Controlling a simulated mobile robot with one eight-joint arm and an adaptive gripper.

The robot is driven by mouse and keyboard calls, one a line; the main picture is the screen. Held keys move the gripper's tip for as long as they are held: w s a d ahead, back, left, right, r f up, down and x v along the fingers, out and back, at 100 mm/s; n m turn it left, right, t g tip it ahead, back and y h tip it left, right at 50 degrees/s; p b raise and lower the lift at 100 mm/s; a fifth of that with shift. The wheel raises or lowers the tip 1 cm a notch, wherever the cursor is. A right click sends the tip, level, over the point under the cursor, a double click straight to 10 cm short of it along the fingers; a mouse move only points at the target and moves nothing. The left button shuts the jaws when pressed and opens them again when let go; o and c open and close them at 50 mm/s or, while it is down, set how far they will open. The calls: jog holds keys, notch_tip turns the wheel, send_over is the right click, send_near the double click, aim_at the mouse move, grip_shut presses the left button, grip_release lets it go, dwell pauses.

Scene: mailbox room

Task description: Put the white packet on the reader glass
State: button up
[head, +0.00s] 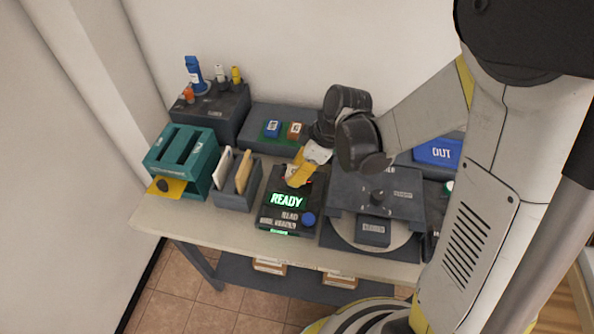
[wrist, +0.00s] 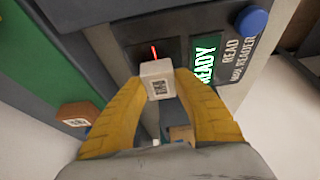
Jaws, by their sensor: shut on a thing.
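The reader (head: 263,208) has a lit green READY panel (head: 287,200), also in the wrist view (wrist: 204,62), and a blue button (head: 308,219). In the head view my gripper (head: 293,182) is over the reader's back part and hides most of the glass and packet.
A brown box (head: 295,131) and a blue box (head: 272,128) sit on a green mat behind the reader. A slotted holder (head: 232,200) and a teal rack (head: 205,180) stand left. A scale-like device (head: 350,190) stands close on the right. A blue OUT tray (head: 437,151) is farther right.

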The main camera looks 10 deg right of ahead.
jog(key=shift+f, duration=0.2)
jog(key=shift+f+b, duration=0.4)
jog(key=shift+b, duration=0.2)
jog(key=o, duration=1.2)
jog(key=shift+o, duration=0.5)
jog(key=shift+o, duration=0.9)
jog(key=shift+r, duration=0.15)
